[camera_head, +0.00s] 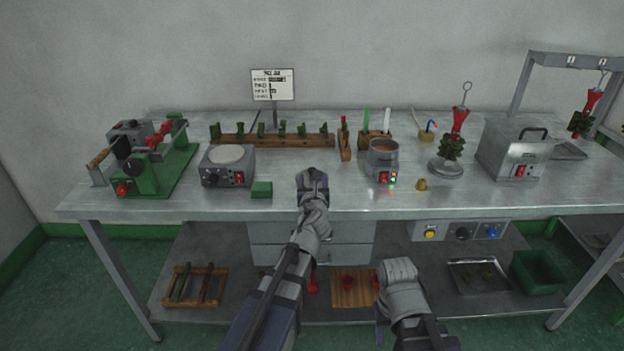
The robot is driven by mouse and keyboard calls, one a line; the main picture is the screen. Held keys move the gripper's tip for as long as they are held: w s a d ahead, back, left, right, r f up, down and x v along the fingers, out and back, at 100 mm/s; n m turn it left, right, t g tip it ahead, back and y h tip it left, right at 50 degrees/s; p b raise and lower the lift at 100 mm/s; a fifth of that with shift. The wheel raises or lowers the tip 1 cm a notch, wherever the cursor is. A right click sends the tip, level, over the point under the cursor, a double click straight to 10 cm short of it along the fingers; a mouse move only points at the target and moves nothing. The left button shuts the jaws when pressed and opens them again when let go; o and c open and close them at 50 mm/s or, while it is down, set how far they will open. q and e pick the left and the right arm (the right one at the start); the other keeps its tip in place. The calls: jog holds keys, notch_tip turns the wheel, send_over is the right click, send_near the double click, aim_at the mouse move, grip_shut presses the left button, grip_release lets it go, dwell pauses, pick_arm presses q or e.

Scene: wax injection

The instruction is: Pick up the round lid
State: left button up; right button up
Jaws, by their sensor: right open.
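A round grey disc (444,170), which looks like the round lid, lies on the metal table right of the wax pot. The wax pot (384,160) is uncovered and shows brown contents. My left gripper (313,177) is over the table's front middle, left of the pot and apart from the disc; its jaw state is unclear. My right gripper (398,272) is open, low in front of the table, well below the disc.
A hot plate (227,168) and green clamp machine (155,165) stand at left. A small brass piece (422,184) sits between pot and disc, near the front. A grey box (514,150) stands right of the disc. The table's front edge (480,207) lies above my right gripper.

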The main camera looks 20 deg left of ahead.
pick_arm(q)
jog(key=x, duration=0.4)
jog(key=shift+w+a+f+b, duration=0.15)
jog(key=shift+w+b, duration=0.15)
jog(key=shift+b, duration=0.05)
jog(key=shift+s, duration=0.1)
jog(key=shift+c, duration=0.4)
grip_shut()
